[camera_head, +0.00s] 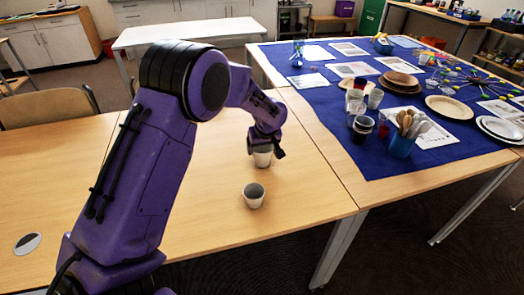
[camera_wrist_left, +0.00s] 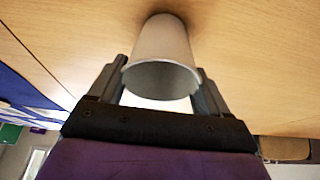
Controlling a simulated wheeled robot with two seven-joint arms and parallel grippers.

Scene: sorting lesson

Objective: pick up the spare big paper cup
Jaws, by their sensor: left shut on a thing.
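A white paper cup (camera_head: 263,160) is at my left gripper (camera_head: 265,145), over the bare wooden table. In the left wrist view the cup (camera_wrist_left: 163,45) sits between the two dark fingers of the left gripper (camera_wrist_left: 161,78), which is shut on it. Its open rim faces the wrist camera. A shadow lies close around its base; I cannot tell whether it touches the table. A second pale paper cup (camera_head: 254,195) stands upright on the table, nearer to me and apart from the gripper. My right gripper is not in view.
The wooden table (camera_head: 312,190) is mostly clear around the cups. To the right, a blue cloth (camera_head: 380,165) carries a blue cup of wooden cutlery (camera_head: 402,145), stacked cups (camera_head: 361,128), brown plates (camera_head: 399,80) and sheets. A grey-white disc (camera_head: 27,243) lies at the left.

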